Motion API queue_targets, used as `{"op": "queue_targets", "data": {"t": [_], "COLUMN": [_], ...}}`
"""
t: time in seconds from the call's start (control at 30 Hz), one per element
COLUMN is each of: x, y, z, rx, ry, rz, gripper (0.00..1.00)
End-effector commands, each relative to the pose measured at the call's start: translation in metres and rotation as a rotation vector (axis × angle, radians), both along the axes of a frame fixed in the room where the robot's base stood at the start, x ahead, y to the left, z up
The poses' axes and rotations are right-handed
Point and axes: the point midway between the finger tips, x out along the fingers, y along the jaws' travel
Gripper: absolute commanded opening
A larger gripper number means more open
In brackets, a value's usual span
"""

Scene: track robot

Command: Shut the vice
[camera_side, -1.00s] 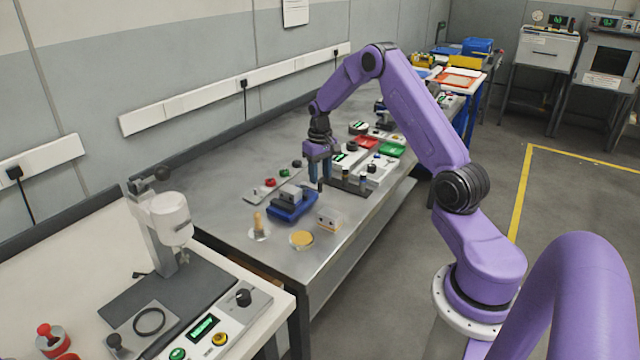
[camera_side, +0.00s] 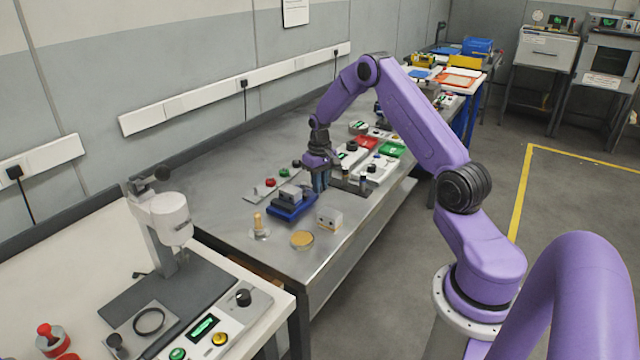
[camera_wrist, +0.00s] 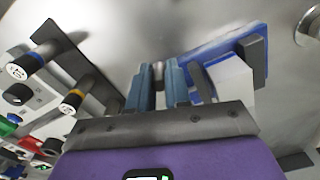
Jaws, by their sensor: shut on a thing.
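The vice has a blue base (camera_side: 290,212) and grey jaws (camera_side: 290,193), and sits on the steel bench. In the wrist view its blue base (camera_wrist: 195,52) and a grey jaw (camera_wrist: 250,58) show right of the fingers. My gripper (camera_side: 320,182) points down at the vice's right end. In the wrist view my gripper (camera_wrist: 160,82) is shut on a small grey upright piece (camera_wrist: 158,70), apparently the vice handle. The fingers hide most of this piece. The gap between the jaws is not clear.
A white block (camera_side: 329,217), a yellow dish (camera_side: 302,239) and a small peg on a round stand (camera_side: 259,228) stand in front of the vice. A button panel (camera_side: 268,186) lies behind it. A dark rack (camera_wrist: 68,62) with capped cylinders is close to the gripper.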

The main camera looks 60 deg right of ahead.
Motion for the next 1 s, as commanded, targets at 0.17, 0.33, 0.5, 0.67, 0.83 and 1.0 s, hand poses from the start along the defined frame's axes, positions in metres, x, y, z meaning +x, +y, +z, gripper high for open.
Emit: {"op": "queue_targets", "data": {"t": [0.17, 0.33, 0.5, 0.67, 0.83, 1.0], "x": [0.0, 0.0, 0.001, 0.002, 0.006, 0.011], "y": [-0.004, -0.006, -0.012, -0.02, -0.03, -0.039], "z": [0.0, 0.0, 0.001, 0.0, 0.0, 0.001], "rx": [-0.002, -0.003, -0.004, -0.004, -0.005, -0.008], "ry": [-0.002, -0.002, -0.004, -0.005, -0.005, -0.006], "rz": [0.021, 0.053, 0.129, 0.257, 0.418, 0.58], "gripper": [0.0, 0.0, 0.0, 0.0, 0.0, 0.0]}}
